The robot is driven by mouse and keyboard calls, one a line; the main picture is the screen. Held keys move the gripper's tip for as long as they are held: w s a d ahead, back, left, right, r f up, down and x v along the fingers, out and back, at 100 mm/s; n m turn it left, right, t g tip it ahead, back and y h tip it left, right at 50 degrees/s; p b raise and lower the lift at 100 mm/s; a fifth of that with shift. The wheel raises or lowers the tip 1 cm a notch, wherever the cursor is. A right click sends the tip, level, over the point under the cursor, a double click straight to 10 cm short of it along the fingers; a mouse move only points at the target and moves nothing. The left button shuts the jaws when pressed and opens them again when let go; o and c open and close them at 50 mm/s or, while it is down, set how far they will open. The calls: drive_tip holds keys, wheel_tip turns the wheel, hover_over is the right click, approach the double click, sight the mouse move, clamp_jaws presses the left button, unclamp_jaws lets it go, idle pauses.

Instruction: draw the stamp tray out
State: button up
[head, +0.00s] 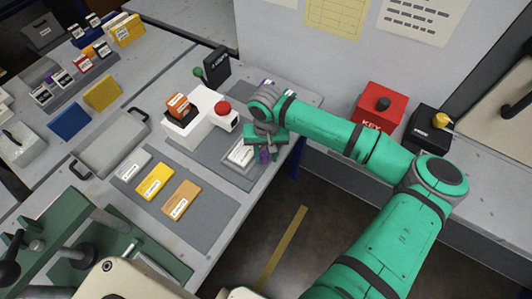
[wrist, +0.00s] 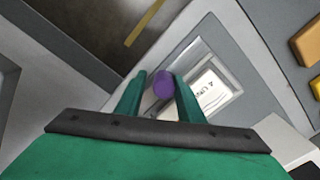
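The stamp tray (head: 232,172) is a shallow grey tray with a white labelled block (head: 241,156) in it, set in a grey mat at the table's front edge. The tray also shows in the wrist view (wrist: 232,88). Its purple knob (wrist: 163,84) stands at the tray's near end, between my fingers. My gripper (wrist: 160,80) is open around the knob, with a narrow gap on the left; the right finger is close to it, and I cannot tell whether it touches. In the head view my gripper (head: 264,150) hides part of the tray.
A white machine with a red button (head: 222,108) stands just behind the tray. Grey, yellow and orange cards (head: 155,181) lie on a mat to the left. A red key box (head: 380,104) stands on the right-hand counter. The floor in front of the table edge is open.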

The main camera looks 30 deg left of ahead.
drive_tip(key=shift+a, duration=0.2)
drive_tip(key=shift+r, duration=0.2)
wheel_tip(320, 180, up, 10)
drive_tip(key=shift+r, duration=0.25)
idle(0.6)
